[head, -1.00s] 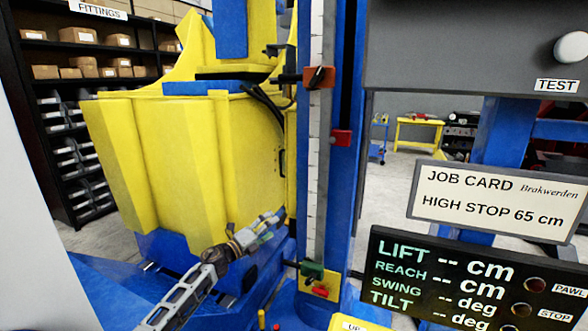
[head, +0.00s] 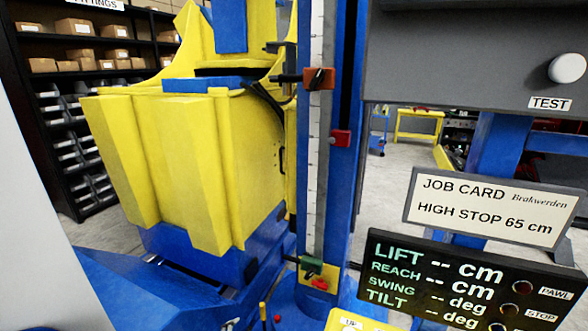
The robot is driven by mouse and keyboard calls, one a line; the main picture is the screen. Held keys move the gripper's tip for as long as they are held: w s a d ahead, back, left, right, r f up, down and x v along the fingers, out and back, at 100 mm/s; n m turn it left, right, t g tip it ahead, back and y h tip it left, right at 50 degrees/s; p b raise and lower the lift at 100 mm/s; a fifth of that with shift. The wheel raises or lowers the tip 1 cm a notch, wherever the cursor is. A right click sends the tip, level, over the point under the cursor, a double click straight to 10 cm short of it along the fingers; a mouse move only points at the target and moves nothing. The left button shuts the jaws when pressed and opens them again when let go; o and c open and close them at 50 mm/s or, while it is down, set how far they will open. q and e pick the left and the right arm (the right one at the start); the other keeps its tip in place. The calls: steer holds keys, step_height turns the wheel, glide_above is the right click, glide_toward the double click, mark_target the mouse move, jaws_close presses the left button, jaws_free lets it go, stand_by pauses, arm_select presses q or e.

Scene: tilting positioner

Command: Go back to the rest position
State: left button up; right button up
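Neither of my grippers shows in the head view now. The yellow and blue positioner (head: 185,165) stands at the left and middle. Its blue column (head: 343,150) carries a vertical white scale (head: 316,150). An orange-red stop (head: 318,78) with a dark knob sits high on the scale. A red block (head: 340,137) sits on the column lower down.
A display (head: 455,280) at the lower right reads dashes for lift, reach, swing and tilt. Above it a job card (head: 490,210) says high stop 65 cm. A grey panel (head: 475,55) has a white TEST button (head: 568,67). Shelves (head: 75,110) stand at the back left.

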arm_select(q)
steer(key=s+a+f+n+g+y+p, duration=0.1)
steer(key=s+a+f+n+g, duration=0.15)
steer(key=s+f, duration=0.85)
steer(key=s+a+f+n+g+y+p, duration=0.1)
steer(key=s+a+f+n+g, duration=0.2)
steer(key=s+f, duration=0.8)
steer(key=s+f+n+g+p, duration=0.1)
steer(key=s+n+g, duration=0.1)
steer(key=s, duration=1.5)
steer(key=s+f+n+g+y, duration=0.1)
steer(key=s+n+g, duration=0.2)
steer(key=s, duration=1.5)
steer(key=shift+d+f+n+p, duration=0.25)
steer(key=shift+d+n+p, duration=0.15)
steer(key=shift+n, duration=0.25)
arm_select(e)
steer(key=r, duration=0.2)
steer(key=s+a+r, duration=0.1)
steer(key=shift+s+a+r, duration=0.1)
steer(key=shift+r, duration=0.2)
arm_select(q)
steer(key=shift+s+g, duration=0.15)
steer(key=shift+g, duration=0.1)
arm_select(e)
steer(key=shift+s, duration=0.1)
